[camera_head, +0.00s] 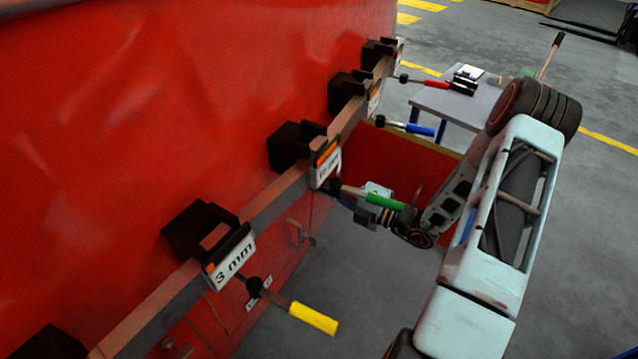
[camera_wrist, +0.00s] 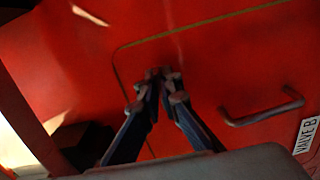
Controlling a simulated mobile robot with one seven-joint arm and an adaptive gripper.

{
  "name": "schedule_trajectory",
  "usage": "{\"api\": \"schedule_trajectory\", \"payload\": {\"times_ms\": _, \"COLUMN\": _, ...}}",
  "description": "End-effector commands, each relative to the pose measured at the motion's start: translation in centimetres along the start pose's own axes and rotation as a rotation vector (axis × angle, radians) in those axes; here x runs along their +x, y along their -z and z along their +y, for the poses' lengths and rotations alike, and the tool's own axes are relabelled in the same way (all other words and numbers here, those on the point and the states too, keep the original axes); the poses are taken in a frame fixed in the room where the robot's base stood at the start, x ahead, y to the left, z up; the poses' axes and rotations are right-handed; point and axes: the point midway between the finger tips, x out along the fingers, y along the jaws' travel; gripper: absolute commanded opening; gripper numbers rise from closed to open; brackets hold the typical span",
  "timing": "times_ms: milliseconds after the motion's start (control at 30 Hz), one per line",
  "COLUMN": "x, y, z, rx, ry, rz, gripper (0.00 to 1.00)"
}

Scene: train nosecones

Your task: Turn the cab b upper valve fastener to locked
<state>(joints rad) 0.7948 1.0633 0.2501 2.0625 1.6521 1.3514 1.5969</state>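In the wrist view my gripper (camera_wrist: 162,76) points at a red panel (camera_wrist: 215,75) with a thin yellowish outline. Its two dark blue fingers converge, and the fingertips are close together near the outline's upper left part. A small greyish shape shows at the tips, but I cannot tell whether it is the fastener or part of the fingers. A red bar handle (camera_wrist: 262,110) is right of the fingers, with a white "VALVE B" label (camera_wrist: 307,135) below it. In the head view my wrist is partly behind the tool rack, and the fingertips cannot be made out.
A tool rack rail (camera_head: 275,200) runs along the red body. Yellow (camera_head: 313,318), green (camera_head: 385,202), blue (camera_head: 420,129) and red (camera_head: 432,83) handled tools stick out from it, the green one close to my wrist. A grey table (camera_head: 470,105) stands behind. Floor below is clear.

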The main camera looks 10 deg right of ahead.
Motion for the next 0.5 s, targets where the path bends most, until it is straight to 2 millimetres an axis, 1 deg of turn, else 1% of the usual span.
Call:
{"api": "schedule_trajectory", "payload": {"times_ms": 67, "x": 0.0, "y": 0.04, "z": -0.02, "rx": 0.003, "ry": 0.0, "rz": 0.0, "gripper": 0.0}}
{"api": "schedule_trajectory", "payload": {"times_ms": 100, "x": 0.0, "y": 0.04, "z": -0.02, "rx": 0.003, "ry": 0.0, "rz": 0.0, "gripper": 0.08}}
{"api": "schedule_trajectory", "payload": {"times_ms": 233, "x": 0.0, "y": 0.03, "z": -0.02, "rx": 0.002, "ry": 0.0, "rz": 0.0, "gripper": 0.22}}
{"api": "schedule_trajectory", "payload": {"times_ms": 500, "x": -0.06, "y": 0.0, "z": 0.0, "rx": 0.0, "ry": 0.0, "rz": 0.0, "gripper": 0.22}}
